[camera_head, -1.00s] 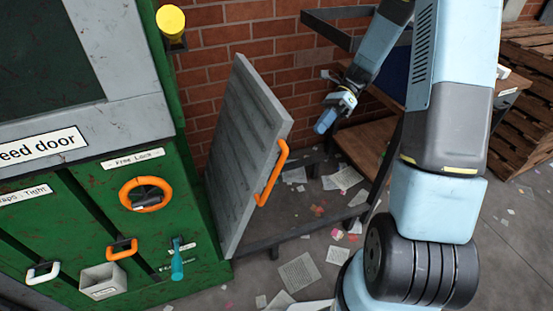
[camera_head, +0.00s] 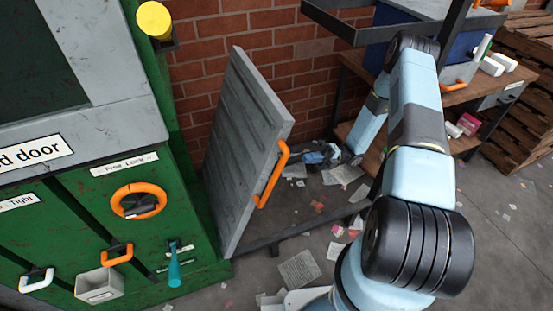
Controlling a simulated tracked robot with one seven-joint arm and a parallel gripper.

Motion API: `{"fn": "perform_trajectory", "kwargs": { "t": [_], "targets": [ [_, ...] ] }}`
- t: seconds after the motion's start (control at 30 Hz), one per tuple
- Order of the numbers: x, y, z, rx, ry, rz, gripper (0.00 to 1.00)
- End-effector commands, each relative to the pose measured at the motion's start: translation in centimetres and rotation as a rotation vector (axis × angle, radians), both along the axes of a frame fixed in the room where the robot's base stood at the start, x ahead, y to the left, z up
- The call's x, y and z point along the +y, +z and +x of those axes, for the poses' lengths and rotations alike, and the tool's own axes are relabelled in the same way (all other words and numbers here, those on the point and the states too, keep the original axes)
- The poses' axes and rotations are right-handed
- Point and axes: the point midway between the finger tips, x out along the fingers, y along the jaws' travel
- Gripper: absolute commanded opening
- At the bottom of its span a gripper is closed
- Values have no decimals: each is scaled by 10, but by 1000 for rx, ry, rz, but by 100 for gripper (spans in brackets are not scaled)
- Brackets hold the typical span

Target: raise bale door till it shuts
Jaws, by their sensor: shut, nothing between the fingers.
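The bale door (camera_head: 243,140) is a grey ribbed panel with an orange handle (camera_head: 271,176) along its right edge. It stands open, tilted out at an angle from the right side of the green machine (camera_head: 100,215). My gripper (camera_head: 306,160) is low, just right of the door's edge and beyond the handle. It is shut and holds nothing. Its fingertips are small and partly hidden near the handle, so I cannot tell whether they touch the door.
A brick wall (camera_head: 225,50) stands behind the door. A wooden bench (camera_head: 440,112) with a dark frame is at the right, with pallets (camera_head: 528,85) beyond it. Paper scraps (camera_head: 298,270) litter the floor. The machine front carries an orange wheel (camera_head: 138,202) and a teal lever (camera_head: 174,270).

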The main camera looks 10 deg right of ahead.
Motion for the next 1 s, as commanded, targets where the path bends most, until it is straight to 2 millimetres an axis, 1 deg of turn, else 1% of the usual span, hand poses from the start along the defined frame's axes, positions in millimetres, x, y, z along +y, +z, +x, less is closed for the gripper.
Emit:
{"fn": "perform_trajectory", "kwargs": {
  "t": [0.03, 0.13, 0.23, 0.37, 0.47, 0.8, 1.0],
  "targets": [
    [0, -8, -1, 32, -8, 13, 0],
    [0, -17, -2, 74, -19, 28, 0],
    [0, -19, -3, 92, -26, 36, 0],
    [7, -16, -5, 96, -29, 38, 0],
    [18, -11, -9, 97, -29, 38, 0],
    [70, 11, -24, 96, -30, 37, 0],
    [98, 23, -32, 93, -32, 37, 0]
  ]
}}
